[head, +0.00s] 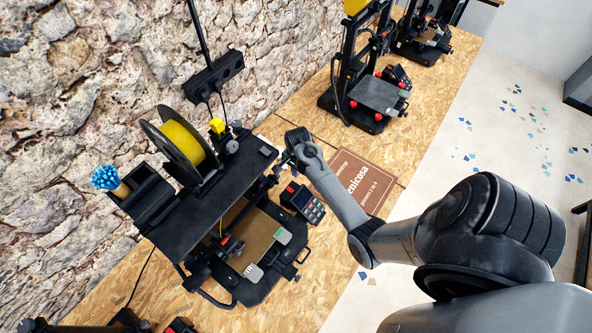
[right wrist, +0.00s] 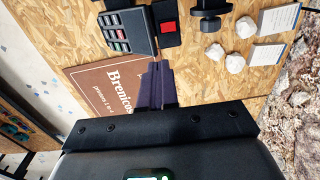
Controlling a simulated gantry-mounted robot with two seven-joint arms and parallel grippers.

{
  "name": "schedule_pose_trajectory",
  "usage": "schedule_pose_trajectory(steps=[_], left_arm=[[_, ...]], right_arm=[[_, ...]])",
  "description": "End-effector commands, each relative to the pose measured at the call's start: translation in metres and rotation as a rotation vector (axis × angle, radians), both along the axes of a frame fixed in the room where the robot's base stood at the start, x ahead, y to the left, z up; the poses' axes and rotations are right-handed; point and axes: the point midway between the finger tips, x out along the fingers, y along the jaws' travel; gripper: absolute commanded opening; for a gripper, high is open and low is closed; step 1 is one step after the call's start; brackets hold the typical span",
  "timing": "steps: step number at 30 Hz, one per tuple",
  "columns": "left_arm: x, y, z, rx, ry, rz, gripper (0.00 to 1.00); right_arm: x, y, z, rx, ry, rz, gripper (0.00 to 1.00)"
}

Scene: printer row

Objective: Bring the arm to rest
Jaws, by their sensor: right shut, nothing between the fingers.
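My right arm (head: 345,205) reaches in from the lower right of the head view, its wrist over the bench beside the near 3D printer. My right gripper (head: 279,168) is small and partly hidden in the head view, by the printer's right side. In the right wrist view, my right gripper's dark fingers (right wrist: 157,84) are together and hold nothing. They are in front of the right edge of a brown sign (right wrist: 95,80) with white lettering. The sign (head: 362,181) also shows in the head view, partly behind my forearm. My left gripper is not in view.
The near black printer (head: 262,250) carries a yellow spool (head: 184,142) and a blue-tipped bundle. Its keypad (head: 307,204) is close to my wrist. Another printer (head: 378,97) stands farther along the bench. White lumps (right wrist: 215,52) and cards lie on the wood. A stone wall borders the bench.

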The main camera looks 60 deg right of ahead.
Motion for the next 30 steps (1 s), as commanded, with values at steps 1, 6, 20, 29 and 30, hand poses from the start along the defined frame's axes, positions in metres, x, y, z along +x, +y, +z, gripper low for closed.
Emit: schedule_pose_trajectory(steps=[1,6,20,29,30], left_arm=[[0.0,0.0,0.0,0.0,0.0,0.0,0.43],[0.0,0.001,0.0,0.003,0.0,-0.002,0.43],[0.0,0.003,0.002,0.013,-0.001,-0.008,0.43],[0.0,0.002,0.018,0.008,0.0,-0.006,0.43],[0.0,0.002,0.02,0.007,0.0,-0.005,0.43]], right_arm=[[0.0,0.0,0.001,0.0,0.0,0.0,0.0],[-0.001,0.0,0.002,0.0,0.0,0.0,0.0],[-0.019,0.0,-0.009,0.0,0.034,0.0,0.0],[-0.125,0.038,-0.027,-0.1,0.188,0.221,0.0],[-0.135,0.055,-0.018,-0.119,0.184,0.317,0.0]])
